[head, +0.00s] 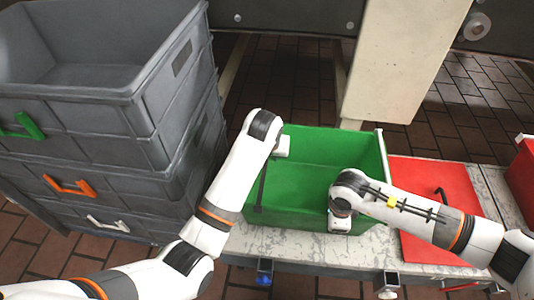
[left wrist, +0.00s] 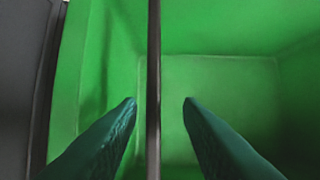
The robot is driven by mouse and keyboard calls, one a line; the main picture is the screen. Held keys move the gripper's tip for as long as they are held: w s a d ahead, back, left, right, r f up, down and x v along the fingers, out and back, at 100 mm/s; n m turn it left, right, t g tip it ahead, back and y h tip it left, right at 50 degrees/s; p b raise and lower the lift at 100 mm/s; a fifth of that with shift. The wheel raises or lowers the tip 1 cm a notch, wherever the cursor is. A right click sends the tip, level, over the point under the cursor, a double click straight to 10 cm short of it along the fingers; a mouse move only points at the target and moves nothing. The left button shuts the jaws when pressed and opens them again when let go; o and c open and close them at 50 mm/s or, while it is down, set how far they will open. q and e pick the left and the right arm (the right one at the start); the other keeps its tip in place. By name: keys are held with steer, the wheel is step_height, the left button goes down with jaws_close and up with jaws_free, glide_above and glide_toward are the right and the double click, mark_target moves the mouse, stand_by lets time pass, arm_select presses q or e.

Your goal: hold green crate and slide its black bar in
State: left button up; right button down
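The green crate (head: 318,147) stands on a worn pale table, open at the top, and looks empty inside. Its thin black bar (head: 262,188) runs along the left side of the crate in the head view. In the left wrist view the black bar (left wrist: 154,60) crosses from top to bottom over the green inside. My left gripper (left wrist: 160,102) is open, with one finger on either side of the bar and visible gaps to it. My right gripper (head: 340,220) is at the crate's front wall; its fingers are hidden there.
Stacked grey crates (head: 110,130) with green, orange and white handles rise close on the left. A red flat lid or panel (head: 425,180) with a black handle lies right of the green crate. Another red container (head: 525,165) is at the right edge. A pale post (head: 400,65) stands behind.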

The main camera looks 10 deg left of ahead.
arm_select(q)
steer(key=v, duration=1.2)
arm_select(e)
steer(key=shift+a, duration=0.1)
steer(key=c, duration=1.5)
jaws_free()
